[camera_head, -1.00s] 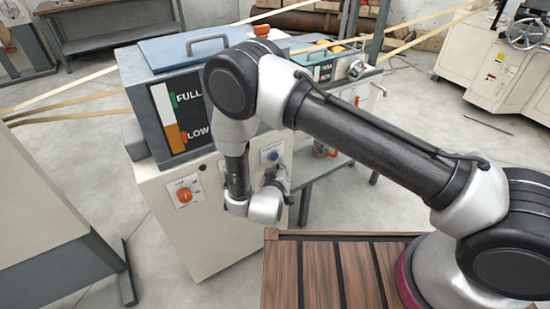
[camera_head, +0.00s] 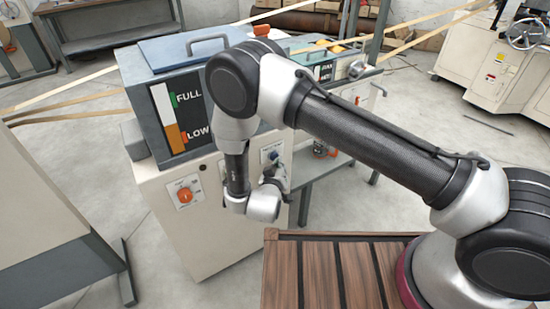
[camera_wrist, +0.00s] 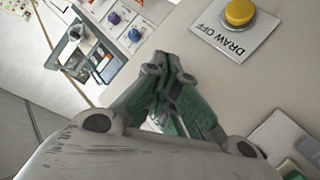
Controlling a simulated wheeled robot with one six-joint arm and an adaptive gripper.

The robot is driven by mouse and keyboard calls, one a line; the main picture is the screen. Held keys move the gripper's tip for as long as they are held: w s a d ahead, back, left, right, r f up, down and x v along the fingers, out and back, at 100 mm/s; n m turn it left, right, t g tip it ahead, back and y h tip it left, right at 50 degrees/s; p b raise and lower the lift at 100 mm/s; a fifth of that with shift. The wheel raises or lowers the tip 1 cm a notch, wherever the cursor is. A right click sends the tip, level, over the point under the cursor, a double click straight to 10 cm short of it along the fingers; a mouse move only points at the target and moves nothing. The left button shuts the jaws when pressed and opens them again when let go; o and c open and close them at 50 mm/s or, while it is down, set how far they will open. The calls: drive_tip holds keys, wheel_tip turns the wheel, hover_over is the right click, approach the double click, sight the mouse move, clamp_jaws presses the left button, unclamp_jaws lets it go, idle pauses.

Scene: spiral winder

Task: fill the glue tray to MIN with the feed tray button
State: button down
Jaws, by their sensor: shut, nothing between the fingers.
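My gripper (camera_wrist: 162,62) is shut and empty in the wrist view. A yellow button (camera_wrist: 239,12) on a plate labelled DRAW OFF is beyond it, up and to the right, apart from the fingertips. In the head view my gripper is mostly hidden behind my wrist, close to the front panel of the cream cabinet (camera_head: 215,240). A blue button (camera_head: 273,156) shows just above it. I cannot read its label. A small gauge with dark lettering (camera_head: 325,70) is on the unit behind my arm; its level is unclear. The glue tray is not clearly visible.
A FULL/LOW gauge (camera_head: 170,118) with an orange column is on the grey tank. An orange knob (camera_head: 184,195) is on the cabinet front. A slatted wooden deck (camera_head: 335,272) lies below my arm. Purple (camera_wrist: 113,17) and blue (camera_wrist: 134,35) controls show farther off.

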drive_tip(key=shift+w+a, duration=0.3)
drive_tip(key=shift+w, duration=0.1)
idle(1.4)
drive_tip(key=shift+s, duration=0.1)
idle(2.3)
drive_tip(key=shift+s+d, duration=0.5)
drive_tip(key=shift+s, duration=0.15)
drive_tip(key=shift+s+d, duration=0.7)
drive_tip(key=shift+s, duration=0.35)
drive_tip(key=shift+s+d, duration=0.7)
drive_tip(key=shift+s, duration=0.3)
